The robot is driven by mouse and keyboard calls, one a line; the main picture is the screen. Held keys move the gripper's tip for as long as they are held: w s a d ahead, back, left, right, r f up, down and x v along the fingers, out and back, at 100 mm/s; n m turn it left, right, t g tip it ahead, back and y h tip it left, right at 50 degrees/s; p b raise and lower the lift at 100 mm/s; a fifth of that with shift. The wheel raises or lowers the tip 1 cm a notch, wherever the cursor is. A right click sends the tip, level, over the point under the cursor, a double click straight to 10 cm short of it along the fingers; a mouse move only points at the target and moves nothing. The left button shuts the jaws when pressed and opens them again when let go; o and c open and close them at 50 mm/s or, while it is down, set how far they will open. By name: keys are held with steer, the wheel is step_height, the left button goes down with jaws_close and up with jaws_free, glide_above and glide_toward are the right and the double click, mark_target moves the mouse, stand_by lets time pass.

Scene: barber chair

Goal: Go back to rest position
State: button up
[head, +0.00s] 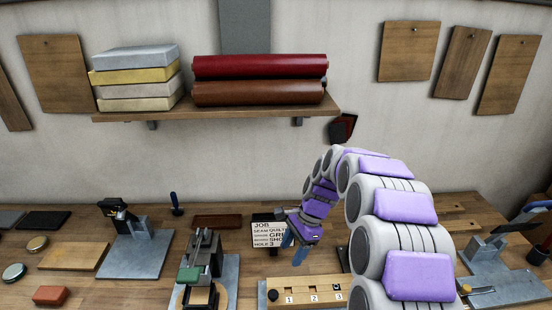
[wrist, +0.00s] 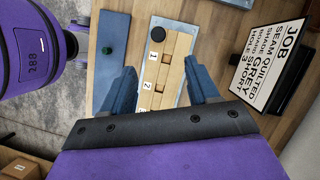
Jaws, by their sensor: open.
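My gripper (head: 296,248) hangs at the end of my purple-and-grey arm, which arches over from the right in the head view. Its blue fingers point down over the workbench, near the job card. In the wrist view my gripper (wrist: 161,84) is open, its two blue fingers well apart with nothing held between them. Between and beyond them lies a wooden strip (wrist: 165,70) with numbered positions and a black round knob (wrist: 158,34). The strip also shows at the bench front in the head view (head: 305,299), below the gripper; my arm partly hides its right side.
A job card (head: 266,234) stands beside the gripper. A clamp fixture (head: 203,255) is left, a metal stand (head: 137,245) farther left, another fixture (head: 497,275) right. A wall shelf (head: 215,111) carries red and brown rolls and stacked pads. Free bench top is patchy.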

steer(key=s+d+r+n+h, duration=0.1)
steer(key=s+n, duration=0.3)
steer(key=s, duration=0.8)
steer(key=s+d+r+n+h, duration=0.1)
steer(key=s+d+r+n, duration=0.2)
steer(key=s, duration=1)
steer(key=s+d+r+n+h, duration=0.2)
steer(key=s+n, duration=0.4)
steer(key=s, duration=0.6)
steer(key=shift+s+d+r+b, duration=0.25)
steer(key=shift+r+b, duration=0.2)
steer(key=shift+r, duration=0.45)
steer(key=shift+w, duration=0.1)
